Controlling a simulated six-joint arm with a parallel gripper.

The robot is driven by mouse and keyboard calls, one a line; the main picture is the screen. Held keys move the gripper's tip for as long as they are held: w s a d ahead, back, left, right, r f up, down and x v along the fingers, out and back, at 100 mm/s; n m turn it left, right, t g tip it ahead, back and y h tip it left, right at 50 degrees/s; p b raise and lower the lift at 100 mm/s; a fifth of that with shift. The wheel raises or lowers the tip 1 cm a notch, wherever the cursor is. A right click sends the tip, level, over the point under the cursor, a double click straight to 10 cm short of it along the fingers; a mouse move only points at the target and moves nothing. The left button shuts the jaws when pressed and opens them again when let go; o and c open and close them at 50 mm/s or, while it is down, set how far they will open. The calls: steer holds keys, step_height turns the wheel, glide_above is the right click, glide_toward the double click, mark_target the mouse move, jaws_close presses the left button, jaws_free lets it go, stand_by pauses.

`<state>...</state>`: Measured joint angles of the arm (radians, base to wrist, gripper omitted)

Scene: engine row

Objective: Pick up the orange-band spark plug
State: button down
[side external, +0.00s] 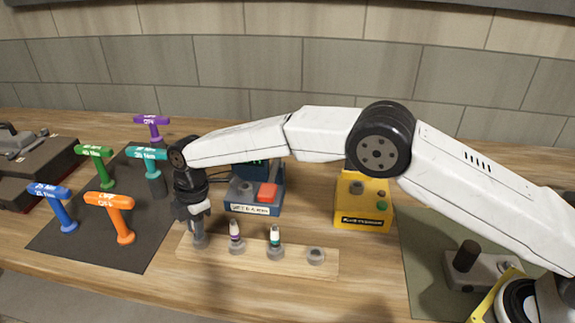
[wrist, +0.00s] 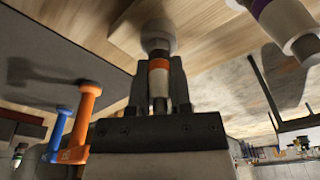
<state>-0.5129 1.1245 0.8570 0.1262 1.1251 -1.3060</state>
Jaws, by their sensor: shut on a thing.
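The orange-band spark plug (wrist: 158,66) stands between my gripper's two dark fingers in the wrist view, with its orange band showing between the fingertips. My gripper (wrist: 159,82) is shut on it. The plug's far end meets a round grey holder (wrist: 158,38); I cannot tell whether it is fully seated. In the side view my gripper (side external: 198,213) points down over the leftmost holder (side external: 199,241) of the wooden rack (side external: 210,257). It hides most of the plug there.
A purple-band plug (side external: 235,231) and a teal-band plug (side external: 274,237) stand to the right in the rack. The rightmost holder (side external: 315,256) is empty. Several colored T-handle tools, including an orange one (side external: 121,227), stand left. Blue (side external: 268,208) and yellow (side external: 363,207) boxes stand behind.

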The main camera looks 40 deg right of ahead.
steer(key=shift+r, duration=0.1)
steer(key=shift+s+r, duration=0.1)
steer(key=shift+r, duration=1.55)
steer(key=shift+s+d+r, duration=0.15)
steer(key=shift+s+r, duration=0.05)
steer(key=shift+r, duration=0.1)
steer(key=s+d+r, duration=0.6)
steer(key=s+r, duration=0.3)
steer(key=s, duration=0.3)
steer(key=shift+w+d, duration=0.1)
